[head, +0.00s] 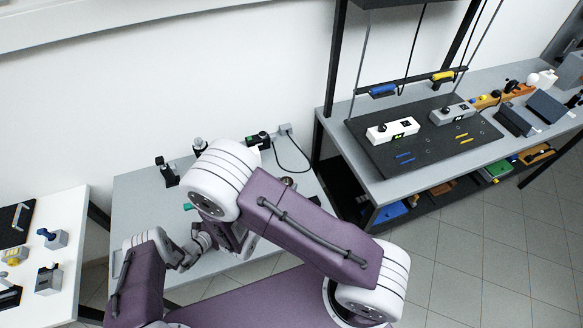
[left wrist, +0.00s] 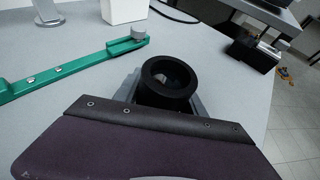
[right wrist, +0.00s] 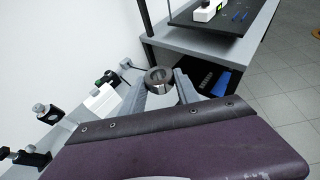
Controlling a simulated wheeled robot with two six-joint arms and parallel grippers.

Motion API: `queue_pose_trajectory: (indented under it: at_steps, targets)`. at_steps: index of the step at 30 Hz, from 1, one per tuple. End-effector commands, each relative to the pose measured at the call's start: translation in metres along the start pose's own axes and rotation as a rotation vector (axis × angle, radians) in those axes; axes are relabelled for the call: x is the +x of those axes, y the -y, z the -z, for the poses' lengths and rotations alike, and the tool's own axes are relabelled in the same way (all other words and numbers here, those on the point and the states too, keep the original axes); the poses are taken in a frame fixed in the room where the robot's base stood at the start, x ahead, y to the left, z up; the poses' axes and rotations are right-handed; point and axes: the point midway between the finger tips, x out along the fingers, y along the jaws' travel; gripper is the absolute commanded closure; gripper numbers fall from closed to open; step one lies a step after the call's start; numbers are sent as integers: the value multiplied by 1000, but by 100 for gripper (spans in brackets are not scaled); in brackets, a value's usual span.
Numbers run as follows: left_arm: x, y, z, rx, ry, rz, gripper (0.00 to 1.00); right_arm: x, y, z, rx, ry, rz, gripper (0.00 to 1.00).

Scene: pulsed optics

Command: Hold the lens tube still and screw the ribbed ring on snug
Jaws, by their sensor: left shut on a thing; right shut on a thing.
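The lens tube (left wrist: 167,84) is a short black cylinder, its round open end facing up in the left wrist view. My left gripper (left wrist: 165,98) is shut around it, a grey finger on each side. The ribbed ring (right wrist: 158,75) is a dark, thick ring with a bright hole. My right gripper (right wrist: 158,86) is shut on it, holding it between its fingertips. The ring and tube are apart; neither wrist view shows both. In the head view, a dark round thing (head: 288,182) beside my right forearm looks like the ring. My right arm hides the tube there.
A green bar (left wrist: 70,69) with a grey knob lies on the table left of the tube. A white box (right wrist: 101,99) and small black posts (right wrist: 46,113) stand along the back. A shelved bench (head: 360,185) stands to the right, past a floor gap.

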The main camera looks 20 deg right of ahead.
Motion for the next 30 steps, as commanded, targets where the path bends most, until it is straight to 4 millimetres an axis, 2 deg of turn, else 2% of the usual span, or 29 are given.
queue_pose_trajectory:
  at_steps: [5, 9, 13, 15, 19, 30]
  targets:
    - [0, 2, 3, -2, -6, 3, 100, -6, -79, 52, -87, 1, -203, 100]
    - [0, 2, 3, -3, -7, 3, 100, -21, -139, 100, -163, 13, -380, 100]
    - [0, 2, 3, -3, -7, 3, 100, -37, -177, 136, -216, 27, -512, 100]
    - [0, 2, 3, -3, -7, 3, 100, -45, -189, 150, -236, 34, -562, 100]
    - [0, 2, 4, -3, -8, 3, 100, -52, -201, 162, -254, 42, -609, 100]
    - [0, 3, 4, -4, -9, 4, 100, -52, -202, 165, -255, 43, -614, 100]
